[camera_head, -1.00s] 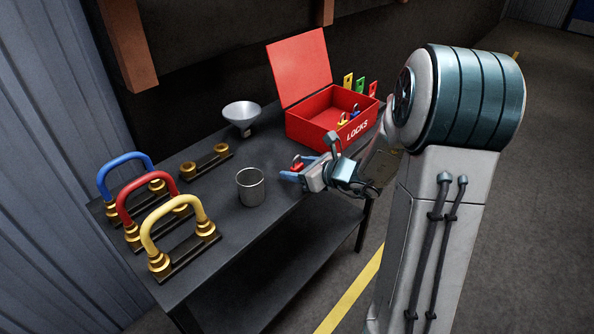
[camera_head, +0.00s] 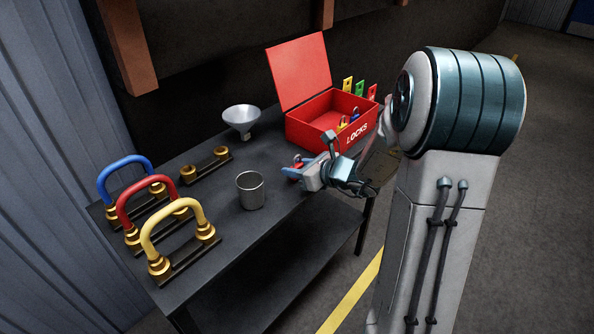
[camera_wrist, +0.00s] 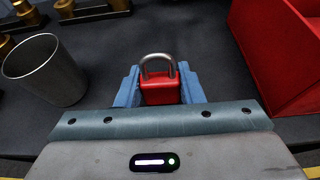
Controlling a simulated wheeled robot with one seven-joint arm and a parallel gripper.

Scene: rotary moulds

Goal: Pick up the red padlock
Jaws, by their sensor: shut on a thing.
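The red padlock (camera_wrist: 160,89) has a grey metal shackle and sits upright between the blue fingers of my gripper (camera_wrist: 160,92) in the wrist view. The fingers are shut on its red body from both sides. In the head view my gripper (camera_head: 293,171) is over the table, in front of the red box; the padlock (camera_head: 297,163) shows only in small part there, mostly hidden by the fingers. I cannot tell whether the padlock touches the table.
An open red box (camera_head: 355,138) marked LOCKS holds other padlocks, with coloured tags at its back edge. A metal cup (camera_head: 250,190) stands left of my gripper. A funnel (camera_head: 242,118), a brass-knobbed base (camera_head: 207,165) and blue, red and yellow handles (camera_head: 172,208) stand on the dark table (camera_head: 228,236).

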